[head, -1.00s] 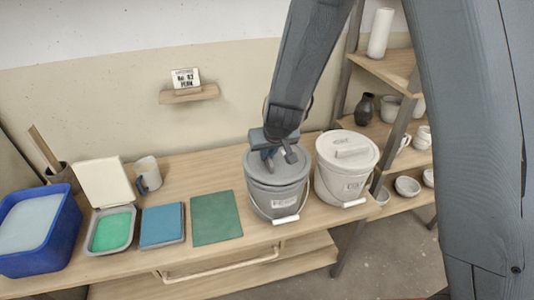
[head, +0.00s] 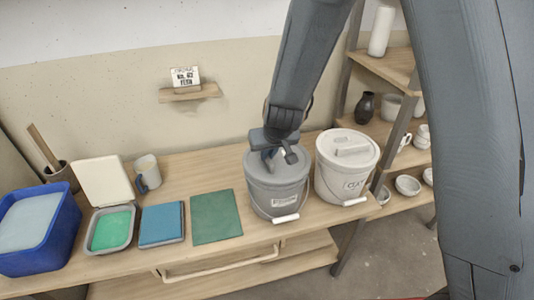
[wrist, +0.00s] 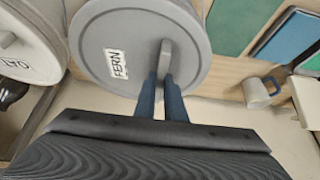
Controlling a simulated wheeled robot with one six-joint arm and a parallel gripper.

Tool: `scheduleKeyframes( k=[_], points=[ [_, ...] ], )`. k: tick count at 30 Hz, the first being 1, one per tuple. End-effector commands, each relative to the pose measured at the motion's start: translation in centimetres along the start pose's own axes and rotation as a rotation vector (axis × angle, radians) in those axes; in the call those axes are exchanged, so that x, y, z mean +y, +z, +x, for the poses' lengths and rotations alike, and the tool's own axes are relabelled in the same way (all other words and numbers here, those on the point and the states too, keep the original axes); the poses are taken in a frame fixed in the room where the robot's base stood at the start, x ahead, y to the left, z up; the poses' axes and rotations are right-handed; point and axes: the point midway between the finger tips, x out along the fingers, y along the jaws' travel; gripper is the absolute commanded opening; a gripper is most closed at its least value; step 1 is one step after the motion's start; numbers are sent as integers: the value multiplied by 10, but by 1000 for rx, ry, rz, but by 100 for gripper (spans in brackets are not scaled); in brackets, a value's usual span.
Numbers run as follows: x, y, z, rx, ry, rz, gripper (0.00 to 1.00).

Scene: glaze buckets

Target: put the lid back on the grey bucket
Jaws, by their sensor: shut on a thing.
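The grey bucket (head: 262,200) stands upright on the wooden bench in the head view, with a white label and a wire handle with a white grip. Its round grey lid (head: 293,173) lies over the bucket's mouth and looks level. I cannot tell whether it is pressed fully down. In the wrist view the lid (wrist: 140,40) fills the upper middle and bears a FERN label (wrist: 116,64). My gripper (head: 276,157) is over the lid, its blue fingers (wrist: 164,82) shut on the lid's upright handle (wrist: 166,52). My gripper partly hides the lid in the head view.
A white bucket with its lid on (head: 335,181) stands close on the right. Left are a green board (head: 215,217), blue board (head: 161,223), mug (head: 147,171), green tray (head: 109,232) and blue tub (head: 62,232). A pottery shelf (head: 385,67) stands at the right.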

Motion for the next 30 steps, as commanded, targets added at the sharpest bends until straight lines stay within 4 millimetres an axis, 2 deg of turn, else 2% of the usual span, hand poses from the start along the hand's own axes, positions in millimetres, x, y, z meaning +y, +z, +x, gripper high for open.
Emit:
scheduleKeyframes(
  k=[12, 13, 16, 22, 26, 30],
  points=[
    [0, 0, 1, 0, 0, 1, 0],
    [0, 0, 1, 0, 0, 1, 15],
    [0, 0, 1, 0, 0, 1, 31],
    [0, 0, 1, 0, 0, 1, 31],
    [0, 1, 1, 0, 0, 1, 50],
    [0, 1, 1, 0, 0, 1, 50]
  ],
)
